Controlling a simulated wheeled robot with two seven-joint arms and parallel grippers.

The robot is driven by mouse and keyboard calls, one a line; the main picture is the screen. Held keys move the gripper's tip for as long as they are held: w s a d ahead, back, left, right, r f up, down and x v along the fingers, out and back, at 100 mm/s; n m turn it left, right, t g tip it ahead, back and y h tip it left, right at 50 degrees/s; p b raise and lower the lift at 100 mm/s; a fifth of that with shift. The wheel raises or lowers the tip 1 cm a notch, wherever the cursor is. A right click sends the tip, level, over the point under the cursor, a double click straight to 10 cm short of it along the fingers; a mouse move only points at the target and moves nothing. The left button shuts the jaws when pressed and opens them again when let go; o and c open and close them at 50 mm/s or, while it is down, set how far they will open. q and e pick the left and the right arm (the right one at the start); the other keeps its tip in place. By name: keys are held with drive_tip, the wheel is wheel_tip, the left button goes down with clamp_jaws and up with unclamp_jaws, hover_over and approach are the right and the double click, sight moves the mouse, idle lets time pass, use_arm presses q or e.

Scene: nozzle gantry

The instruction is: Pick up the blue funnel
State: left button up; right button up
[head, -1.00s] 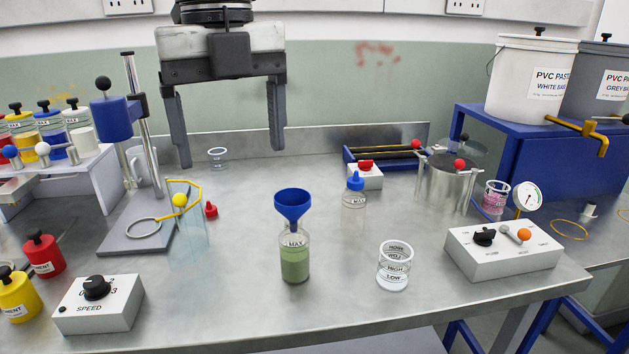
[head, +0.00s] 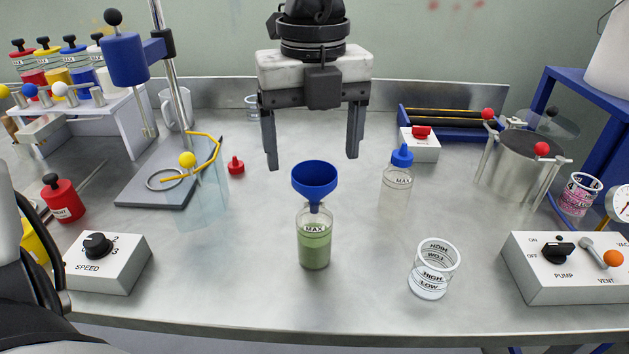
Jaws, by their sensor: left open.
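The blue funnel (head: 315,181) sits upright in the neck of a clear bottle (head: 314,240) marked MAX and holding green liquid, in the middle of the table. My left gripper (head: 312,162) hangs fingers down just beyond and above the funnel, in the head view. Its two fingers are wide apart, one to each side of the funnel in the picture, with nothing between them. It does not appear to touch the funnel. My right gripper is not in view.
Right of the funnel stand a blue-capped bottle (head: 396,184) and a clear beaker (head: 433,270). Left are a stand with a grey base (head: 150,196), a clear vessel (head: 203,200) and a speed box (head: 108,263). A pump box (head: 565,270) is at right. Table in front of the bottle is clear.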

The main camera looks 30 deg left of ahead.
sight(315, 174)
use_arm(q)
drive_tip(key=shift+w+f+p, duration=0.2)
drive_tip(key=shift+f+p, duration=0.1)
drive_tip(key=shift+f, duration=2.45)
drive_tip(key=c, duration=1)
